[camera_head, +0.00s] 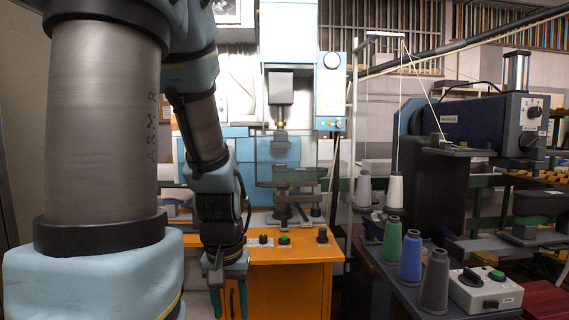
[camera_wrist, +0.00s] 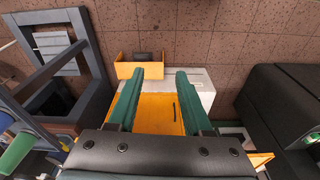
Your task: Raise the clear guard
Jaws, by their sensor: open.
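The press (camera_head: 281,88) stands at the back centre in the head view, blue and grey, on an orange cabinet (camera_head: 290,280). What looks like the clear guard (camera_head: 277,158) is a faint see-through panel in front of the press's work area, below its ram; its edges are hard to make out. My gripper (camera_head: 229,298) hangs at the end of my arm, fingers down, left of and below the guard and apart from it. In the wrist view my gripper (camera_wrist: 158,98) has its two green fingers apart with nothing between them. The guard is not recognisable in the wrist view.
Knobs and a green button (camera_head: 284,240) sit on the cabinet top. At right, a table holds thread cones (camera_head: 411,256), a white switch box (camera_head: 484,290) and a dark sewing machine (camera_head: 470,125). A thin upright pole (camera_head: 352,150) stands between press and table.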

